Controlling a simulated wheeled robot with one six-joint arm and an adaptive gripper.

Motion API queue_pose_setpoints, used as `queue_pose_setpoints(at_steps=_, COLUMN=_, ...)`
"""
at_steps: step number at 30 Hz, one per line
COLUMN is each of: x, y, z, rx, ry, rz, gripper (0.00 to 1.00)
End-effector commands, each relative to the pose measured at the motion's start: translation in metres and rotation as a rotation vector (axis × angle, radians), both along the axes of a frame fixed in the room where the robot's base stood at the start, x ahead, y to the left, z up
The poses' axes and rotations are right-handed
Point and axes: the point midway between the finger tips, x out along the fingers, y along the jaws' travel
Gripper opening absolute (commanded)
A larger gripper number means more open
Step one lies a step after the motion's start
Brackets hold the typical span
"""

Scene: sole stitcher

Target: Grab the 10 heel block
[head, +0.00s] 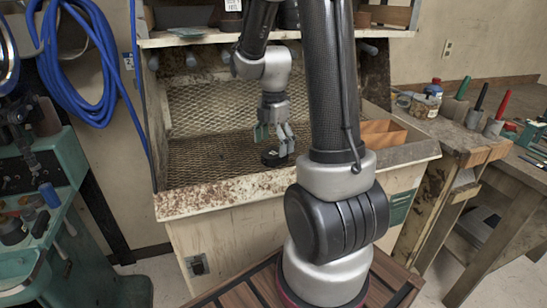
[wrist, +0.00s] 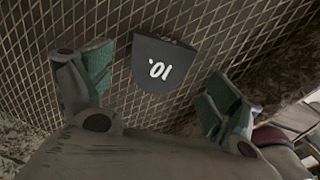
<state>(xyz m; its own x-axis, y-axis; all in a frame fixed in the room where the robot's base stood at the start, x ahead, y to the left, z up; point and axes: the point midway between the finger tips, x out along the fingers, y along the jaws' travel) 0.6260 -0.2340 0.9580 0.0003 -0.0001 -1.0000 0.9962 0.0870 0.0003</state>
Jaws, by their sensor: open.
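The heel block (wrist: 163,62) is a dark, D-shaped piece with "10" in white on its face, reading upside down in the wrist view. It lies on the metal mesh of the bench, close to the front edge. In the head view the dark block (head: 270,159) shows just under my gripper (head: 272,140). In the wrist view my gripper (wrist: 158,88) is open, with one green-padded finger on each side of the block. Gaps show between both fingers and the block.
The mesh work surface (head: 215,160) is otherwise clear around the block. A worn, speckled front ledge (head: 215,195) borders it. A wooden divided box (head: 383,135) stands to the right. A shelf (head: 190,38) hangs above the bench. A green machine (head: 65,190) stands at left.

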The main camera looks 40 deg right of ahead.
Motion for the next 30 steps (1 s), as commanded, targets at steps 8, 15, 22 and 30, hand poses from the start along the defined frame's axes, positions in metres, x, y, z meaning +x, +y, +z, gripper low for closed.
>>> queue_pose_setpoints(at_steps=8, x=0.001, y=-0.001, z=-0.034, rx=0.000, ry=0.001, rz=-0.001, gripper=0.91)
queue_pose_setpoints(at_steps=15, x=0.002, y=-0.001, z=-0.034, rx=0.000, ry=0.000, rz=-0.001, gripper=0.87)
queue_pose_setpoints(at_steps=22, x=0.002, y=-0.001, z=-0.034, rx=0.000, ry=0.000, rz=-0.001, gripper=0.45)
queue_pose_setpoints(at_steps=30, x=0.002, y=-0.001, z=-0.034, rx=0.000, ry=0.000, rz=-0.001, gripper=0.38)
